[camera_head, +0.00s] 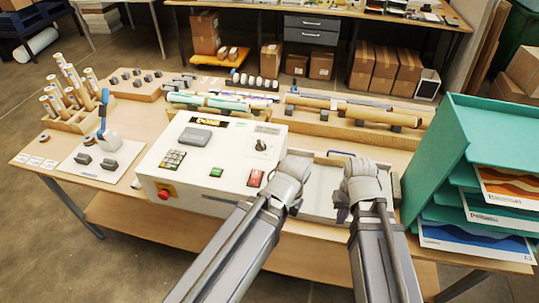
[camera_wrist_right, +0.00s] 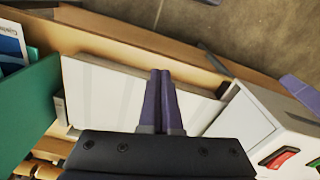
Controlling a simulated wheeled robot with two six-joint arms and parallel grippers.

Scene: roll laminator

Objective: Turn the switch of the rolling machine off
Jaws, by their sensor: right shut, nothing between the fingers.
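The rolling machine (camera_head: 205,150) is a white box with a control panel on the table. A red rocker switch (camera_head: 256,178) sits near its front right corner, beside a green button (camera_head: 216,172). The red switch (camera_wrist_right: 278,157) also shows at the lower right of the right wrist view; which way it is tipped is not clear. My left gripper (camera_head: 294,206) is just right of the switch, mostly hidden by its own wrist. My right gripper (camera_head: 343,214) is further right, over the machine's pale bed; its purple fingers (camera_wrist_right: 163,100) are together and empty.
A red emergency knob (camera_head: 163,194) is on the machine's left front and a black lever (camera_head: 261,146) on its top. A teal paper rack (camera_head: 440,165) stands close on the right. Rolls on a wooden stand (camera_head: 350,125) lie behind. The floor in front is open.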

